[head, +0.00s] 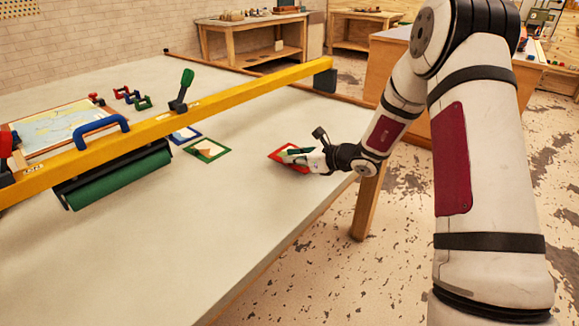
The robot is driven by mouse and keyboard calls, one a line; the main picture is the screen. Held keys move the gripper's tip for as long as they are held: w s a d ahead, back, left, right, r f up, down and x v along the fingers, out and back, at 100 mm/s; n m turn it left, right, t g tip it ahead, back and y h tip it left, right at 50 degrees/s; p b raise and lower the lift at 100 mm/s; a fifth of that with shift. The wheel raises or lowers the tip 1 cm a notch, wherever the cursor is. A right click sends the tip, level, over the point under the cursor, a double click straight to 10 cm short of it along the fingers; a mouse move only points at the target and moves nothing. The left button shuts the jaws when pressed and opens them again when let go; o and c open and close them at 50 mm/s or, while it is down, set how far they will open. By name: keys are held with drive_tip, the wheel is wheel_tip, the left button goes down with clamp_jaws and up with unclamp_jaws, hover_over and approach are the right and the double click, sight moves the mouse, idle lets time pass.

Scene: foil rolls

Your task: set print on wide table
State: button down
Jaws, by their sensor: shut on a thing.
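The wide table (200,235) has a pale grey top that fills the left and middle of the head view. My gripper (300,156) is over its right part and is shut on a small red-edged print (277,153). The fingers cover much of that print, and I cannot tell whether it touches the tabletop. A green-edged print (221,152) lies flat to its left. A blue-edged print (190,131) lies just behind that one, partly hidden by the yellow beam.
A long yellow beam (230,95) with a green roller (120,180) spans the table. A framed map-like picture (55,128) and several coloured clamp-like pieces (130,98) are at the left. Wooden benches (250,40) stand behind. The table's front area is clear.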

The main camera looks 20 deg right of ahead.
sight(293, 165)
drive_tip(key=shift+w+a, duration=0.25)
drive_tip(key=shift+w, duration=0.15)
drive_tip(key=f, duration=0.3)
drive_tip(key=shift+w+a+f, duration=0.2)
drive_tip(key=shift+w+f, duration=0.1)
drive_tip(key=shift+w, duration=0.05)
drive_tip(key=c, duration=1.6)
unclamp_jaws()
drive_tip(key=shift+f, duration=0.1)
drive_tip(key=shift+c, duration=0.2)
